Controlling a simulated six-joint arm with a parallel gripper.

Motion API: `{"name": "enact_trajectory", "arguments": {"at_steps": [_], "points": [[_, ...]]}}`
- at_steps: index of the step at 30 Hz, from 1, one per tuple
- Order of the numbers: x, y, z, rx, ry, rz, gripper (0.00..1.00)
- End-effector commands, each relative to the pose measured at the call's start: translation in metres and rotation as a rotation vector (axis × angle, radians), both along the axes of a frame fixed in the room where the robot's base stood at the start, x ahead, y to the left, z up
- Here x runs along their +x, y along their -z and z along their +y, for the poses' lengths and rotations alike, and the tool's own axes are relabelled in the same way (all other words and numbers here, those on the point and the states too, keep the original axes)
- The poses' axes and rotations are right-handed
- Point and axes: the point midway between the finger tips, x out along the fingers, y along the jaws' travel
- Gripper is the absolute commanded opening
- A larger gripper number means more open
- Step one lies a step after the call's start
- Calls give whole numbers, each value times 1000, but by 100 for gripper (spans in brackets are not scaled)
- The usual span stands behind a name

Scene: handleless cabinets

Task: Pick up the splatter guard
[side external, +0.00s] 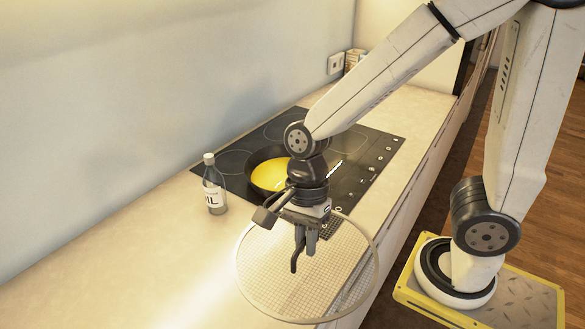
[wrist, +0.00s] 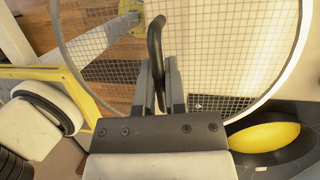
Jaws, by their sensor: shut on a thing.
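The splatter guard (side external: 275,278) is a round mesh disc with a pale rim and a dark curved handle (side external: 298,249). It appears raised above the counter, near its front edge. My gripper (side external: 306,236) is shut on the handle, with the mesh disc spread around and below it. In the wrist view, the fingers (wrist: 166,92) close around the dark handle (wrist: 156,48), and the mesh (wrist: 225,50) fills the top of the picture. The exact contact between fingers and handle is partly hidden.
A pan (side external: 268,174) with yellow contents sits on the black cooktop (side external: 375,150) behind my gripper. An oil bottle (side external: 214,186) stands upright left of it. The counter (side external: 110,255) at front left is clear.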

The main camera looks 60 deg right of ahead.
Motion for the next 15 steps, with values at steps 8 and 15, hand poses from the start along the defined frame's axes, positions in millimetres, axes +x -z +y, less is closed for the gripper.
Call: {"name": "enact_trajectory", "arguments": {"at_steps": [8, 15], "points": [[-13, -6, -4, 0, 1, -2, 0], [-16, -7, -5, 0, 1, -1, 0]]}}
